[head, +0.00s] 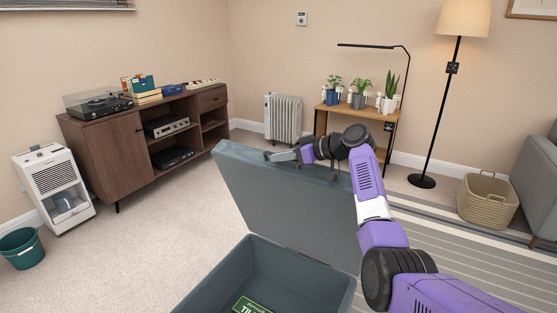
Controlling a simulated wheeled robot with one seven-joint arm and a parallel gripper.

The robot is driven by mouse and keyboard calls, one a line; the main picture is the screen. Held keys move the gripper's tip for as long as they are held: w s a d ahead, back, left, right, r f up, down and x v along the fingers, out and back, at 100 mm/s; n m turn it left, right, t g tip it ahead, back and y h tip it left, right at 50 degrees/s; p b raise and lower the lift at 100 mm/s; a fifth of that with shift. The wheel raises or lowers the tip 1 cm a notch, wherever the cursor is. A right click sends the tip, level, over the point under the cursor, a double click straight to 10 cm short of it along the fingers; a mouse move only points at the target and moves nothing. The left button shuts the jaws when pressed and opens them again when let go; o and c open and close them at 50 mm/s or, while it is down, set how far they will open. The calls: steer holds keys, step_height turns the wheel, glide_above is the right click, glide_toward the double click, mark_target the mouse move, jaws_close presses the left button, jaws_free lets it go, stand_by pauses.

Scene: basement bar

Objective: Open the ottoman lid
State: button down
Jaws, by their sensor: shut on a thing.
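The ottoman is a grey-blue box (348,296) at the bottom middle of the head view. Its lid (272,205) is raised steeply, standing up from the far side of the box. Inside, a green box or book with pale lettering (250,306) shows at the bottom edge of the picture. My gripper (273,155) is at the top edge of the lid, left of its middle, and is shut on that edge. My purple arm reaches in from the right and hides part of the lid's right side.
A wooden cabinet (100,150) with a turntable (97,103) stands at the back left. A radiator (284,118), a plant table (362,112) and a floor lamp (423,181) are behind the lid. A basket (487,199) and sofa (541,190) are right.

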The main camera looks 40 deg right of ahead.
mark_target(302, 172)
steer(key=shift+a+f, duration=0.1)
steer(key=c, duration=1.7)
jaws_free()
steer(key=shift+w, duration=0.1)
steer(key=shift+v, duration=3.9)
steer(key=shift+p, duration=0.3)
